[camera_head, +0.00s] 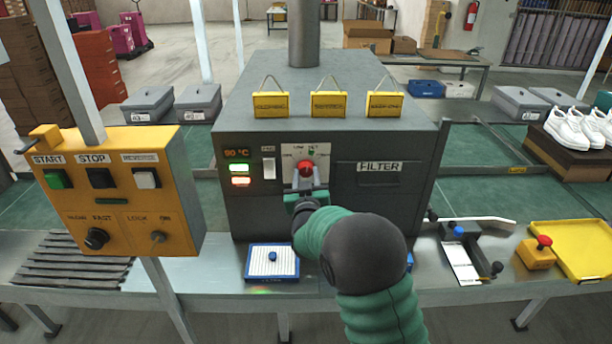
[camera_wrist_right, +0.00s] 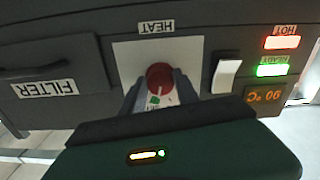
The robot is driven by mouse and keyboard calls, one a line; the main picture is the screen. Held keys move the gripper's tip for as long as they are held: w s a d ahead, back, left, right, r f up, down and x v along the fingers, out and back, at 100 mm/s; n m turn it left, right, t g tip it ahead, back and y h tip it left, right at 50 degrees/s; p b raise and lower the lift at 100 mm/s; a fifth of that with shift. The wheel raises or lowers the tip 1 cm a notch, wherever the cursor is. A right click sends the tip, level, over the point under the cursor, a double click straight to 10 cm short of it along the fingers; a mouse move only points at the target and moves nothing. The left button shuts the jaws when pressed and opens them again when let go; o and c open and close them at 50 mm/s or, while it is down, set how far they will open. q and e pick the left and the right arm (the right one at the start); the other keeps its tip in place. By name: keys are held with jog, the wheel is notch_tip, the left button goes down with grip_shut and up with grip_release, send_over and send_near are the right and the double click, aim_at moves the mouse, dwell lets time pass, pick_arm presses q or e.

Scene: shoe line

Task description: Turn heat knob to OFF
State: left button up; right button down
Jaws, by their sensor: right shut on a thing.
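The red heat knob (camera_head: 305,168) sits on a pale plate on the front of the dark grey heater box (camera_head: 345,215). My right gripper (camera_head: 306,186) is in front of the box with its fingers shut on the knob. In the right wrist view, which shows the panel upside down, the red knob (camera_wrist_right: 160,76) lies between the two fingers of my right gripper (camera_wrist_right: 159,90). My left gripper is not in view.
A white rocker switch (camera_head: 268,168) and a lit temperature display (camera_head: 238,154) are left of the knob; a FILTER panel (camera_head: 393,174) is right. HOT (camera_wrist_right: 282,42) and READY (camera_wrist_right: 278,70) lamps are lit. A yellow control box (camera_head: 120,195) stands left.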

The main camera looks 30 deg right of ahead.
jog(key=n+p, duration=0.1)
jog(key=n, duration=0.2)
jog(key=shift+n, duration=0.3)
jog(key=n+p, duration=0.1)
jog(key=n, duration=0.2)
jog(key=shift+n+p, duration=0.3)
jog(key=shift+p, duration=0.1)
jog(key=n+p, duration=0.2)
jog(key=n, duration=0.2)
jog(key=shift+n+p, duration=0.45)
jog(key=shift+n, duration=0.95)
jog(key=shift+f+n, duration=0.15)
jog(key=shift+n, duration=0.15)
jog(key=c, duration=1.2)
grip_release()
jog(key=o, duration=0.3)
